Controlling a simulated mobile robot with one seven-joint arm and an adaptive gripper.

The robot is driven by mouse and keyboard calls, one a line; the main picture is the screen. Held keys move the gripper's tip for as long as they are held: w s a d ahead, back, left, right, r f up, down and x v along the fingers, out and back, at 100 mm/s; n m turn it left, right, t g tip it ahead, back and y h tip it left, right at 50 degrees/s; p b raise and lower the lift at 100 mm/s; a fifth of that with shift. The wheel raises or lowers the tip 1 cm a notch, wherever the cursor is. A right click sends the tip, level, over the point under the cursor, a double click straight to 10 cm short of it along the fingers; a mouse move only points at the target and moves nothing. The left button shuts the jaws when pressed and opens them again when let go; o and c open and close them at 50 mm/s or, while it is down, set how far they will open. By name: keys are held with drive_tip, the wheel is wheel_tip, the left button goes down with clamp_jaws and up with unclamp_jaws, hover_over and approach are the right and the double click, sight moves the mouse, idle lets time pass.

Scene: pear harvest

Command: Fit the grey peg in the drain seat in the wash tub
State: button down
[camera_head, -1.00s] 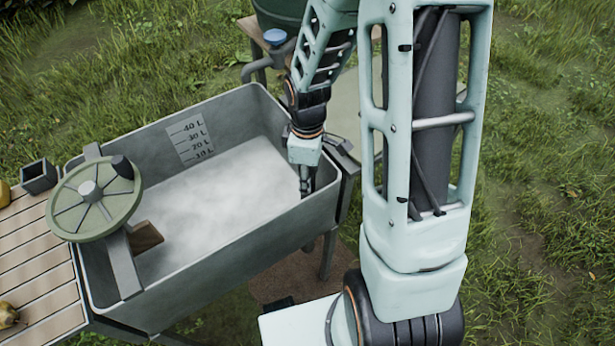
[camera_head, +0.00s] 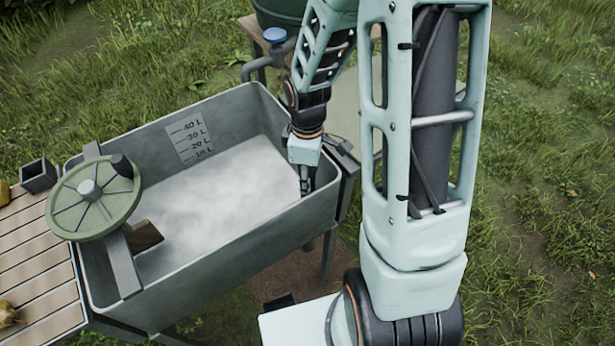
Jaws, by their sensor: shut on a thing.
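The wash tub (camera_head: 215,246) is a grey trough with a litre scale on its inner back wall. Its inside floor is pale and cloudy white. My gripper (camera_head: 305,188) points down inside the tub's right end, close to the right wall. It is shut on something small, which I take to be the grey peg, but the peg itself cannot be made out. The drain seat is not visible; the gripper or the cloudy white may cover it.
A green handwheel (camera_head: 95,200) sits on a crossbar over the tub's left end. A slatted wooden table (camera_head: 35,262) with a small dark box (camera_head: 39,176) adjoins on the left. A tank (camera_head: 275,12) with a blue-capped pipe (camera_head: 274,36) stands behind.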

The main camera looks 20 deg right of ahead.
drive_tip(key=shift+f+b, duration=0.6)
drive_tip(key=shift+f, duration=0.4)
drive_tip(key=shift+f+b, duration=0.65)
drive_tip(key=shift+f, duration=0.35)
idle(0.3)
drive_tip(key=shift+f+b, duration=0.3)
drive_tip(key=shift+b, duration=0.05)
drive_tip(key=c, duration=0.9)
unclamp_jaws()
